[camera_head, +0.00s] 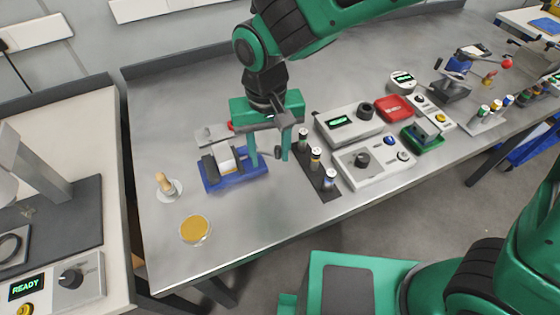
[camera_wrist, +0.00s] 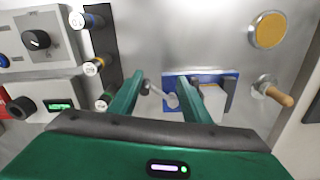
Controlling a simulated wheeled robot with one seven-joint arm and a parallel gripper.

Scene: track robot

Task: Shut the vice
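The vice has a blue base (camera_head: 235,180) and dark grey jaws, and stands on the steel bench at the left. A whitish block (camera_head: 226,158) sits between its jaws; I cannot tell whether both jaws touch it. In the wrist view the vice's blue base (camera_wrist: 176,106) is right of centre, partly behind a finger. A dark knob (camera_head: 278,152) is at the vice's right end, and it also shows in the wrist view (camera_wrist: 145,87). My gripper (camera_head: 268,161) is open, pointing down, with its green fingers on either side of the handle end. Contact cannot be seen.
A black strip with several upright batteries (camera_head: 316,160) stands close right of my gripper. Grey control boxes (camera_head: 370,163) stand beyond it. A wooden-handled stamp (camera_head: 166,186) and a yellow round dish (camera_head: 195,230) are left of the vice.

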